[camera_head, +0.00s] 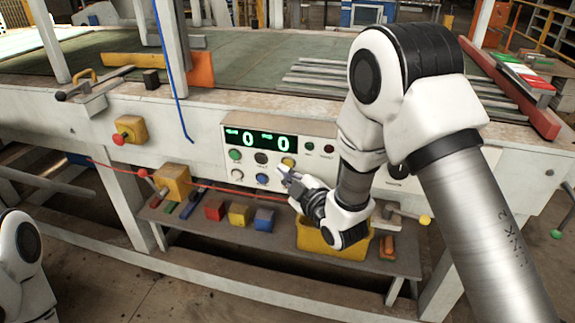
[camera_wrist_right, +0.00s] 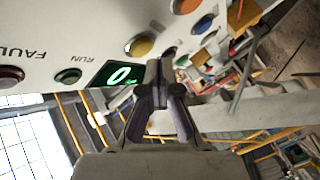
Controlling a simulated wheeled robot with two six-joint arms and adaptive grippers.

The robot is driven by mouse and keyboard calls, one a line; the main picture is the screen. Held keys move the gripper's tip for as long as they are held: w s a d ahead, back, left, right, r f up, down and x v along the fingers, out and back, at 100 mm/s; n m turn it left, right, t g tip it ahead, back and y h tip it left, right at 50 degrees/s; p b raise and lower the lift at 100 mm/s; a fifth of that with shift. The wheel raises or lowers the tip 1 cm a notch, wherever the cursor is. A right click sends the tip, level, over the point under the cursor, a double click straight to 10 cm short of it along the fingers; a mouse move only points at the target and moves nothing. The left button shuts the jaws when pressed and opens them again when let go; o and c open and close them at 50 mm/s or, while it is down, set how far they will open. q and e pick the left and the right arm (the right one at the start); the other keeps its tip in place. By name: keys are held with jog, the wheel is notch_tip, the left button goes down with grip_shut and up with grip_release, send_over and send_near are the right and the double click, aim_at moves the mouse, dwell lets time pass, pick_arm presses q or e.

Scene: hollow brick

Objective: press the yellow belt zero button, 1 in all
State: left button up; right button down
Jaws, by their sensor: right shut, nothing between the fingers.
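The yellow button (camera_head: 289,162) is on the white control panel (camera_head: 316,157), below the right end of a display (camera_head: 262,140) that reads 0 and 0. The same yellow button shows in the right wrist view (camera_wrist_right: 140,45), left of and above my fingertips. My right gripper (camera_head: 284,172) is shut and empty. Its fingertips are just below the yellow button in the head view. The wrist view shows the closed fingers (camera_wrist_right: 160,68) close to the panel; whether they touch it I cannot tell. My left gripper is out of view.
Green (camera_head: 235,155), black (camera_head: 261,158), white (camera_head: 237,175) and blue (camera_head: 262,179) buttons are close by. A red emergency knob on a yellow box (camera_head: 130,130) is further left. A shelf below holds coloured blocks (camera_head: 240,214) and a yellow bin (camera_head: 312,238).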

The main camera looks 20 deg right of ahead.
jog(key=shift+s, duration=0.1)
jog(key=shift+s+a+b, duration=0.15)
jog(key=shift+s+a, duration=0.55)
jog(key=shift+s, duration=0.3)
jog(key=shift+s+a+b, duration=0.15)
jog(key=shift+s+a, duration=0.55)
jog(key=shift+s, duration=0.3)
